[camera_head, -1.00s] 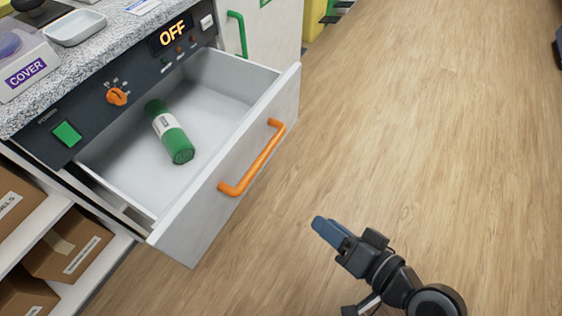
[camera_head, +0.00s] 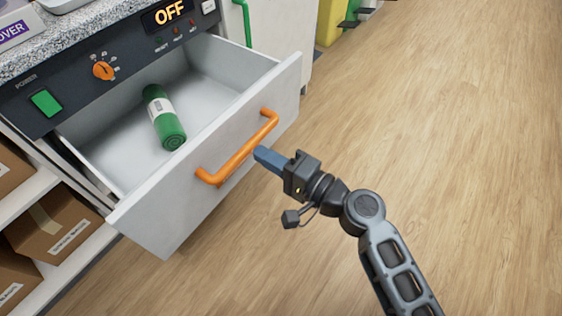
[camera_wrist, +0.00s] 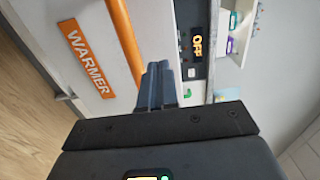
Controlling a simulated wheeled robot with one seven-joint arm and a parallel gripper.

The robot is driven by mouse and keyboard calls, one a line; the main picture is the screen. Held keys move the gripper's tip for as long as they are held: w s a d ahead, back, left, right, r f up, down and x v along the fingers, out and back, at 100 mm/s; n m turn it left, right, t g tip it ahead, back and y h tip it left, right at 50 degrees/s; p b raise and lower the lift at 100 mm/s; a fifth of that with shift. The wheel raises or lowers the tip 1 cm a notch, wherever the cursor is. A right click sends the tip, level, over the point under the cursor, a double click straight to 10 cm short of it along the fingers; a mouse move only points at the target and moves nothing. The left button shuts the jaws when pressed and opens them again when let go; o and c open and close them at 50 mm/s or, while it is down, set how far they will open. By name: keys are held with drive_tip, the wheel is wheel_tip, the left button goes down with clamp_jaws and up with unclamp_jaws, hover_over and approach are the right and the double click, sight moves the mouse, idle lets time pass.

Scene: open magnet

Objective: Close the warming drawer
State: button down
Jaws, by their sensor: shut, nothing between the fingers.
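The warming drawer (camera_head: 150,228) is pulled open from the counter unit, with a white front and an orange bar handle (camera_head: 238,150). A green bottle with a white label (camera_head: 163,118) lies inside it. My gripper (camera_head: 260,155) is shut and empty, its blue fingertips just in front of the drawer front, close to the right part of the handle. In the wrist view, the fingertips (camera_wrist: 158,85) point at the white drawer front beside the orange handle (camera_wrist: 124,40); an orange "WARMER" label (camera_wrist: 86,58) shows there. I cannot tell whether the fingertips touch the front.
The control panel (camera_head: 75,90) above the drawer has a green power switch, an orange knob and an "OFF" display. Shelves with cardboard boxes (camera_head: 55,215) stand at the left. The wooden floor (camera_head: 430,120) to the right is clear.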

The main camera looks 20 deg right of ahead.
sight(224, 133)
drive_tip(key=x, duration=0.8)
drive_tip(key=shift+w+a, duration=0.1)
drive_tip(key=shift+a, duration=0.05)
drive_tip(key=shift+w+a, duration=0.25)
drive_tip(key=shift+w, duration=0.15)
drive_tip(key=b+x, duration=1.2)
drive_tip(key=x, duration=1.6)
drive_tip(key=shift+r, duration=0.25)
